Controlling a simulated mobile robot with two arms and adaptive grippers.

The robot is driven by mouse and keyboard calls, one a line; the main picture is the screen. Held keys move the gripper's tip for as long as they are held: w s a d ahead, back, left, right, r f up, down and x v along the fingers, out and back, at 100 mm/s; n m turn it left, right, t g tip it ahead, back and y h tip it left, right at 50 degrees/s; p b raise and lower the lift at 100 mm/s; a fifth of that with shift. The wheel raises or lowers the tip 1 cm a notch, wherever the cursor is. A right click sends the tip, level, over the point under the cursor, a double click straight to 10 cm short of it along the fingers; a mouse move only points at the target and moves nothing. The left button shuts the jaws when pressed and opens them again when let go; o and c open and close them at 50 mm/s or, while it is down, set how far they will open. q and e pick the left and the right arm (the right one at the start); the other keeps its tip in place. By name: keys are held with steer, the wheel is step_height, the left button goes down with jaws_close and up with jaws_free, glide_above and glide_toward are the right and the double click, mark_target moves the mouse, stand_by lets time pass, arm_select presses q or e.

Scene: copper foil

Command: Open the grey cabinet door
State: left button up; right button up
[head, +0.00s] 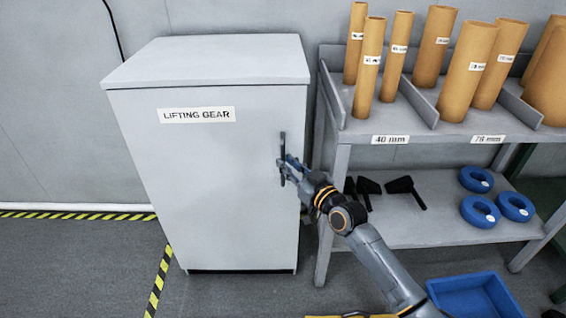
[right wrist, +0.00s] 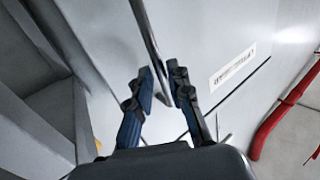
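The grey cabinet (head: 225,200) stands left of centre in the head view, labelled "LIFTING GEAR". Its door (head: 205,160) is shut, flush with the cabinet front. A dark vertical bar handle (head: 282,142) is near the door's right edge. My right gripper (head: 288,172) is at the lower part of this handle. In the right wrist view the handle (right wrist: 147,30) runs down between the two fingertips (right wrist: 163,82), which close in on it from both sides. My left gripper is not in view.
A grey shelf unit (head: 420,235) stands close to the cabinet's right, with brown cardboard tubes (head: 467,70) on top and blue rings (head: 480,211) below. A blue bin (head: 475,295) is on the floor at lower right. The floor before the cabinet is clear, with yellow-black tape (head: 158,280).

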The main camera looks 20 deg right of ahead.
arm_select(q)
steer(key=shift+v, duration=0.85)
arm_select(e)
steer(key=shift+x, duration=1.35)
jaws_close()
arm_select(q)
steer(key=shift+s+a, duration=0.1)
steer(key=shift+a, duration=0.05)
arm_select(e)
steer(key=shift+s+a, duration=0.1)
